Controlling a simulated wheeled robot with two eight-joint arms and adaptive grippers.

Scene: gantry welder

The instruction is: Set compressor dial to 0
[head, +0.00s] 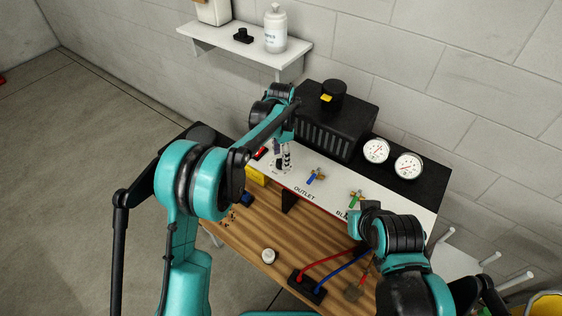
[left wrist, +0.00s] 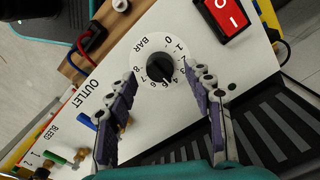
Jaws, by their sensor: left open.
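The compressor dial (left wrist: 160,68) is a black round knob on a white disc, marked BAR with numbers from 0 to 8. It sits on the white panel (left wrist: 125,50). The knob's mark seems to lie on the side of the higher numbers, around 6, away from the 0. My left gripper (left wrist: 162,72) is open, with one purple-padded finger on each side of the knob; contact is not clear. In the head view this gripper (head: 284,158) reaches down to the panel's left part and mostly hides the dial. My right arm is at the lower right; its fingers do not show.
A red switch (left wrist: 222,14) sits beside the dial. Blue (head: 314,176) and green (head: 355,197) valves stand on the panel. The black vented compressor housing (head: 335,125) and two gauges (head: 376,150) are behind. A white round object (head: 269,256) lies on the wooden tabletop.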

